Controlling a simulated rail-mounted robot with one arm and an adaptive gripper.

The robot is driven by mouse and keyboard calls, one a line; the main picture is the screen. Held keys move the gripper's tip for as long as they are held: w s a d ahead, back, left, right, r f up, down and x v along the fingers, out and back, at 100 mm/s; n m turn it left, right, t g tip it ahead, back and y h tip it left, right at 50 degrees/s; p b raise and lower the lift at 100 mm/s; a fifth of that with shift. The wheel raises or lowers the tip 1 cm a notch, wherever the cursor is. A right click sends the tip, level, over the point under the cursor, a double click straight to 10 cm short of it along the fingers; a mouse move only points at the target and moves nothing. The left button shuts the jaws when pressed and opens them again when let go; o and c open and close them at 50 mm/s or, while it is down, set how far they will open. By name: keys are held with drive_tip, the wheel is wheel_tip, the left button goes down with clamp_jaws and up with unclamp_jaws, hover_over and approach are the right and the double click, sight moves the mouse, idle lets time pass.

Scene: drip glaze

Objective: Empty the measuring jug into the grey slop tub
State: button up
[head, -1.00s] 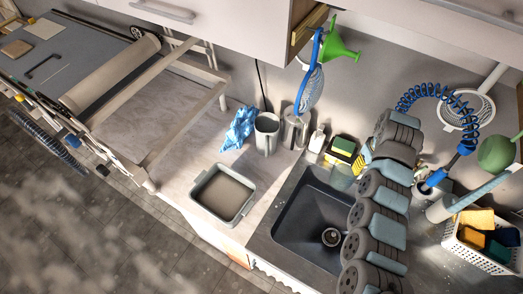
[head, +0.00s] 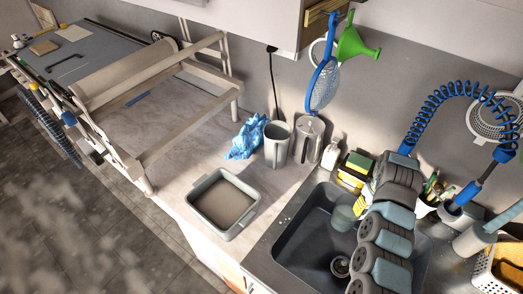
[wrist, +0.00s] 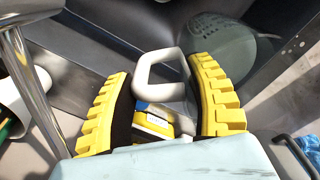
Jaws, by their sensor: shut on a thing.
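The measuring jug (head: 344,218) is a translucent grey-green vessel, seen over the sink just left of my arm. In the wrist view its body (wrist: 222,50) is at the upper right and its pale handle (wrist: 160,57) sits between my fingers. My gripper (head: 361,206), with yellow ribbed fingers, is shut on that handle; it also shows in the wrist view (wrist: 165,105). I cannot tell the jug's contents or exact tilt. The grey slop tub (head: 198,188) stands on the counter left of the sink, holding a brownish-grey surface, well apart from the jug.
A grey cup (head: 277,145), a metal pitcher (head: 309,140) and a blue cloth (head: 245,138) stand behind the tub. A soap bottle (head: 331,154) and sponges (head: 357,167) line the back of the sink (head: 310,245). A blue strainer (head: 325,82) and green funnel (head: 353,42) hang above.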

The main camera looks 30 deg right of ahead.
sight(363, 217)
drive_tip(key=f+b, duration=0.4)
drive_tip(key=f, duration=0.2)
drive_tip(key=shift+d+f, duration=0.2)
drive_tip(key=shift+s+d+f+n, duration=0.35)
drive_tip(key=shift+d+f+n, duration=0.15)
drive_tip(key=shift+d+f, duration=0.15)
drive_tip(key=shift+s+d, duration=0.2)
drive_tip(key=shift+d, duration=0.1)
drive_tip(key=shift+d+r, duration=0.1)
drive_tip(key=shift+d, duration=0.05)
drive_tip(key=shift+w+d+r, duration=0.1)
drive_tip(key=shift+d+r, duration=0.05)
drive_tip(key=shift+r, duration=0.2)
